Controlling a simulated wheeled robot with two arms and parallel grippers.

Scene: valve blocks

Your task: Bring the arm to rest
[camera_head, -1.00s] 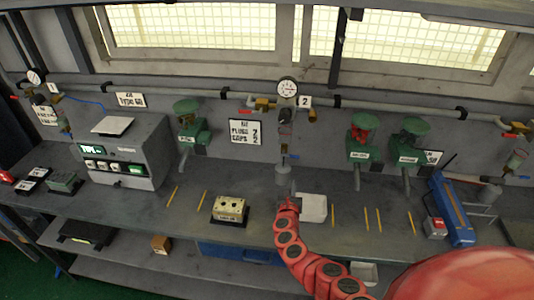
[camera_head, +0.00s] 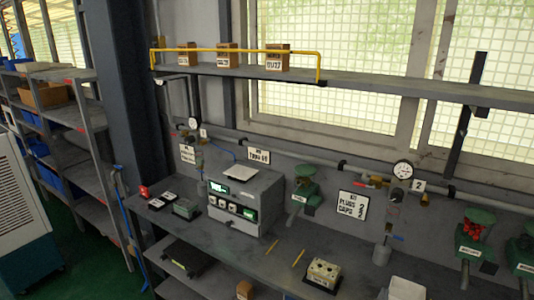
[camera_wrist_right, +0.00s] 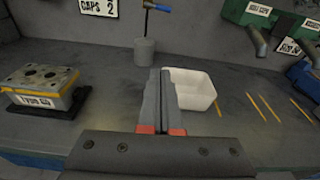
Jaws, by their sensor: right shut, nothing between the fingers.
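My right gripper (camera_wrist_right: 158,76) shows in the right wrist view, its two fingers together and nothing between them. It is over the bench (camera_wrist_right: 95,140), between a white bin (camera_wrist_right: 192,90) on its right and a valve block (camera_wrist_right: 40,86) on its left. A grey cup (camera_wrist_right: 144,62) stands just beyond the fingertips. In the head view the valve block (camera_head: 322,274) and the white bin (camera_head: 406,289) are at the bottom edge. My right arm is almost wholly out of the head view. My left gripper is in neither view.
A grey test unit (camera_head: 245,205) stands on the bench at the left. Green valve bodies (camera_head: 307,187) (camera_wrist_right: 265,20) are along the wall. Above, a shelf (camera_head: 370,84) holds several small boxes behind a yellow rail (camera_head: 232,50).

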